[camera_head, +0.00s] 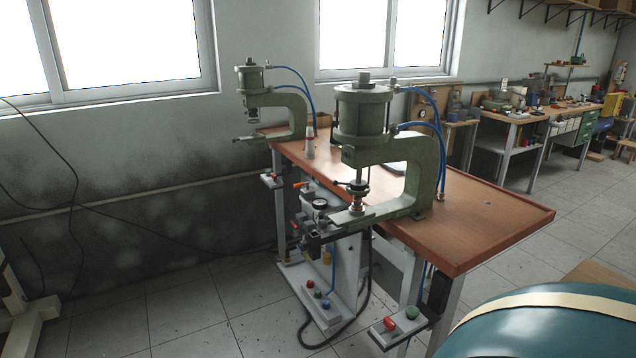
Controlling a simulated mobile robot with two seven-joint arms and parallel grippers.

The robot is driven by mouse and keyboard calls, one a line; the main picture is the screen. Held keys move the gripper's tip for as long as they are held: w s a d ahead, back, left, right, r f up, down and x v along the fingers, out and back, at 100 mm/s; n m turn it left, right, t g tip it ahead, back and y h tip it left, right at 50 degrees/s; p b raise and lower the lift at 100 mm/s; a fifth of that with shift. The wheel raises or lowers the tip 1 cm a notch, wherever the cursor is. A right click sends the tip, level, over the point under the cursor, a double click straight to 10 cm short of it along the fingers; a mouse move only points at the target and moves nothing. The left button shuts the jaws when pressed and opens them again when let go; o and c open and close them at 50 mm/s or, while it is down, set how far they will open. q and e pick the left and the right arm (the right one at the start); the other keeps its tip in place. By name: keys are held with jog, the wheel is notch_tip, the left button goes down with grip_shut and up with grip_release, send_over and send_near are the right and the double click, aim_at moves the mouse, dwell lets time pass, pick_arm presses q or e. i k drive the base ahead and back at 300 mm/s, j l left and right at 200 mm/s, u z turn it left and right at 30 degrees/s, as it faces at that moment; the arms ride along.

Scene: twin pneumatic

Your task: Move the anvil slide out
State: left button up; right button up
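Two green pneumatic presses stand on a wooden-topped table (490,215). The near press (425,165) is large, with a cylinder on top and a C-shaped frame. Below its ram, a flat anvil slide (345,217) sits on the lower arm and points toward the lower left. The far press (297,110) is smaller in view, with its own lower arm (250,138) reaching left. How far either slide is extended is hard to tell. Neither of my grippers is in view.
Button boxes with red and green buttons (398,322) hang below the table's front. A foot-level unit (322,295) and black hose lie on the tiled floor. A teal rounded object with a cream band (560,325) fills the lower right. The floor at left is mostly clear.

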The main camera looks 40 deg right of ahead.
aim_at(348, 217)
jog(key=z, duration=1.55)
